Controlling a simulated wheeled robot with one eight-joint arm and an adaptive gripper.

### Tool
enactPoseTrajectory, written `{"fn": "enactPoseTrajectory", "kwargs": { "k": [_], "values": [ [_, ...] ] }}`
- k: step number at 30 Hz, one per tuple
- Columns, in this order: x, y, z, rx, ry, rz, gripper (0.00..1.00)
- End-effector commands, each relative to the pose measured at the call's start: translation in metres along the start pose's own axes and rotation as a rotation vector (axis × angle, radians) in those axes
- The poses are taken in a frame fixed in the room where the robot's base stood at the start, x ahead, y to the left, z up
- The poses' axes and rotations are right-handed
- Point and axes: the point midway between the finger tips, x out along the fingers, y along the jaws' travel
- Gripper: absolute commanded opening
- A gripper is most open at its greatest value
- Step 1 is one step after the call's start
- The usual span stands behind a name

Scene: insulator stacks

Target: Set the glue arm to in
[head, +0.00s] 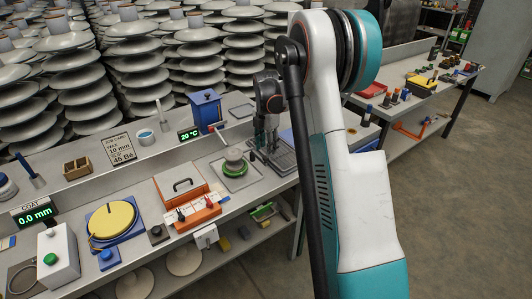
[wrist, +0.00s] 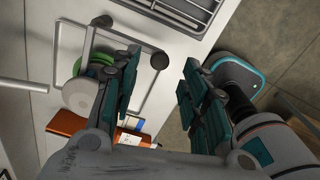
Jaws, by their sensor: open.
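A blue box (head: 205,110) stands at the back of the bench, with a pale arm (head: 220,130) reaching out at its front right; this looks like the glue arm, though I cannot tell for certain or read its setting. My gripper (head: 268,140) hangs right of it, above the right end of the bench. In the wrist view its fingers (wrist: 162,70) are spread with nothing held between them. A bent grey metal rod with a black knob (wrist: 159,61) shows near and beyond the left finger. A pale rod (wrist: 22,84) enters at the left edge.
A grey-and-green round piece (head: 234,166) sits on a square plate left of my gripper. An orange block (head: 198,212), an orange-lidded box (head: 181,187) and a yellow disc (head: 111,219) stand further left. Insulator stacks (head: 135,65) crowd behind the bench. Open floor (head: 450,180) lies right.

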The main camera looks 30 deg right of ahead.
Motion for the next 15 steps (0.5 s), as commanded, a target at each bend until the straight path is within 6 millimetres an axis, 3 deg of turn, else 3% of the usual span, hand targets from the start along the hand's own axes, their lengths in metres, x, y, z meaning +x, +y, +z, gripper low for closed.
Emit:
{"fn": "enactPoseTrajectory", "kwargs": {
  "k": [6, 15],
  "values": [
    [-0.046, 0.0, 0.0, 0.0, 0.0, 0.0, 0.41],
    [-0.079, 0.0, 0.001, 0.0, 0.0, 0.0, 0.41]
  ]
}}
